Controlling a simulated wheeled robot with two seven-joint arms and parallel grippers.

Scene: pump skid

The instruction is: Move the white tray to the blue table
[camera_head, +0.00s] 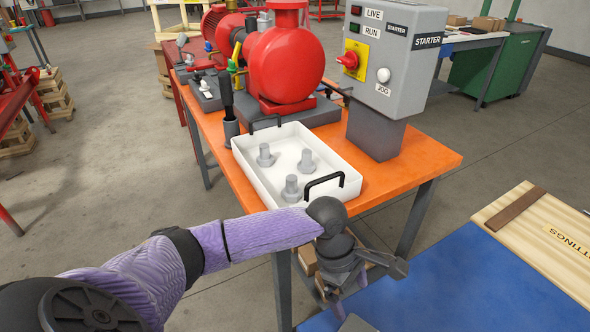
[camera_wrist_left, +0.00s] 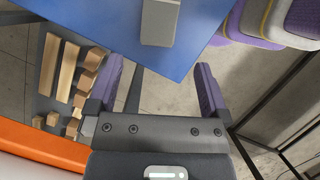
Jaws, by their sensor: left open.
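The white tray (camera_head: 259,176) sits on the orange table (camera_head: 432,159), with a black handle at each end and three grey fittings (camera_head: 307,161) inside. My left gripper (camera_head: 372,278) is in front of the orange table, apart from the tray and close to the blue table (camera_head: 450,290). In the left wrist view my left gripper (camera_wrist_left: 158,84) is open with nothing between its fingers. The blue table also shows there (camera_wrist_left: 100,22). My right gripper cannot be made out.
The red pump (camera_head: 285,65) and grey starter box (camera_head: 395,55) stand behind the tray. A grey block-like thing (camera_wrist_left: 159,22) is over the blue surface. The blue table's visible middle is clear.

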